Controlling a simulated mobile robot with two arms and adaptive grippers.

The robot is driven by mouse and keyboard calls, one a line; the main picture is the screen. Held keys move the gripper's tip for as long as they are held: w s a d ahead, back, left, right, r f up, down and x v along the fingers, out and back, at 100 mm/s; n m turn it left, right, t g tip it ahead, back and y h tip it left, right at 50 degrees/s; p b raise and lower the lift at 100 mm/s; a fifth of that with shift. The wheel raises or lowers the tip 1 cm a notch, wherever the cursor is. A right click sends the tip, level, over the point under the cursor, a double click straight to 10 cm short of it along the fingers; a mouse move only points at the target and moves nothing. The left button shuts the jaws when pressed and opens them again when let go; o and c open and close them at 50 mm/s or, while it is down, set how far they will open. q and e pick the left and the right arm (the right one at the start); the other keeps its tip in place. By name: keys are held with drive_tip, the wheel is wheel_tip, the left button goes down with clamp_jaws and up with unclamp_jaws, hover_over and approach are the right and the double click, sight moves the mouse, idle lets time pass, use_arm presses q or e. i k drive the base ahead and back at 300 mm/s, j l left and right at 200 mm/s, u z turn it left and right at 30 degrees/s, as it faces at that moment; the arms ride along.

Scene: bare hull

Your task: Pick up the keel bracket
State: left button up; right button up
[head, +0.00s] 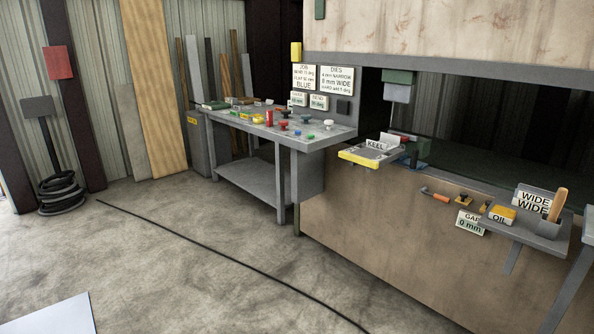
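A small grey tray (352,158) with a yellow front edge juts out from the tan machine panel, right of the workbench. A white card reading KEEL (376,146) stands on it. Grey shapes lie around the card, but they are too small to tell whether one is the keel bracket. Neither of my grippers is in view.
A grey workbench (322,143) holds several small coloured parts. A shelf (520,228) at the right carries a WIDE sign (533,201) and a yellow OIL box (502,214). A black cable (225,254) crosses the otherwise open concrete floor. Coiled hose (60,193) lies at the left.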

sight(381, 146)
drive_tip(key=i, duration=0.8)
drive_tip(key=i+u, duration=0.1)
drive_tip(key=i, duration=0.75)
drive_tip(key=i+l, duration=0.15)
drive_tip(key=i, duration=0.65)
drive_tip(key=i+l, duration=0.1)
drive_tip(key=i, duration=0.75)
drive_tip(key=i+u, duration=0.2)
drive_tip(key=i, duration=0.25)
drive_tip(key=i+l+u, duration=0.15)
drive_tip(key=i, duration=0.25)
drive_tip(key=l+z, duration=0.1)
drive_tip(key=z, duration=0.85)
drive_tip(key=l+z, duration=0.15)
drive_tip(key=z, duration=0.8)
drive_tip(key=k+j+u, duration=0.1)
drive_tip(key=k+u, duration=0.15)
drive_tip(key=u, duration=0.25)
drive_tip(key=k+j+u, duration=0.2)
drive_tip(key=u, duration=0.25)
drive_tip(key=k+j+u, duration=0.15)
drive_tip(key=u, duration=0.35)
drive_tip(key=j+z, duration=0.1)
drive_tip(key=z, duration=1.55)
